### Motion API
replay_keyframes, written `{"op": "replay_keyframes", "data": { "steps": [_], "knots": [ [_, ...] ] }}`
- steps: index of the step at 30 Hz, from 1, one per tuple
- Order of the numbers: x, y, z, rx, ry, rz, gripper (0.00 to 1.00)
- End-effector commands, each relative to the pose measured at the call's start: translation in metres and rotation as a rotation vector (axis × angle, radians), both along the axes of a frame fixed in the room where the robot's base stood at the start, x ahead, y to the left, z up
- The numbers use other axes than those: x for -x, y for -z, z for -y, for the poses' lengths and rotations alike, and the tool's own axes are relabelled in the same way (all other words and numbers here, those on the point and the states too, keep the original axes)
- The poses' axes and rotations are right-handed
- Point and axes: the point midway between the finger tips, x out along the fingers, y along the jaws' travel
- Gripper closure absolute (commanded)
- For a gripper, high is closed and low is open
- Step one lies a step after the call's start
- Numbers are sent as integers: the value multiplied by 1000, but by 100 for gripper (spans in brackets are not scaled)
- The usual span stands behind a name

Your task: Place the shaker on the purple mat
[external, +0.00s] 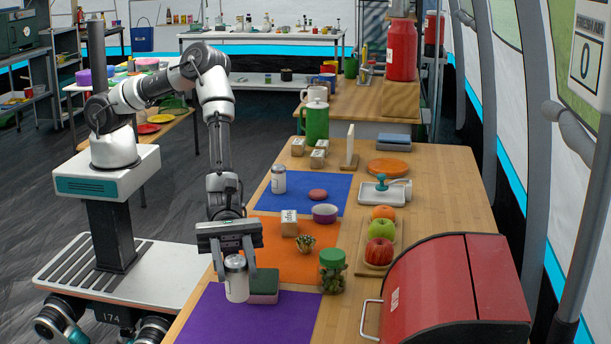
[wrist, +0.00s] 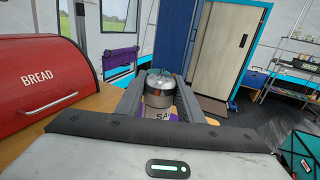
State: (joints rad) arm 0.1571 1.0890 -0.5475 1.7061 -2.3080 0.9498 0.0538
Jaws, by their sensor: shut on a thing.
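My gripper (external: 236,272) is shut on a white shaker (external: 236,286) with a silver lid. The shaker is upright between the fingers, and it also shows in the wrist view (wrist: 159,92), with part of a label reading "SA". In the external view it appears over the far left part of the purple mat (external: 247,322); I cannot tell whether its base touches the mat. A bit of purple shows below the shaker in the wrist view. A second white shaker (external: 278,180) stands on the blue mat.
A green-topped block (external: 264,286) is close to the right of the held shaker. A green-lidded jar (external: 333,271) and red bread box (external: 456,296) stand farther right. The orange mat (external: 282,262) holds small items. The purple mat's near part is clear.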

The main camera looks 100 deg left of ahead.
Motion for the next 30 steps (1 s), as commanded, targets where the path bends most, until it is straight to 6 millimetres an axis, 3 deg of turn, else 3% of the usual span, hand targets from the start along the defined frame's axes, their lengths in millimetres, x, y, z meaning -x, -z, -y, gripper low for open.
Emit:
{"op": "replay_keyframes", "data": {
  "steps": [1, 3, 11, 16, 29, 30],
  "knots": [
    [0, 16, 0, 0, 0, -2, 94],
    [0, 28, 0, -1, 0, -2, 94],
    [0, 50, -1, 1, -1, 0, 94],
    [0, 75, -1, -1, 0, 0, 94],
    [0, 84, -1, 1, -1, 1, 94],
    [0, 83, -1, 0, -1, 1, 61]
  ]
}}
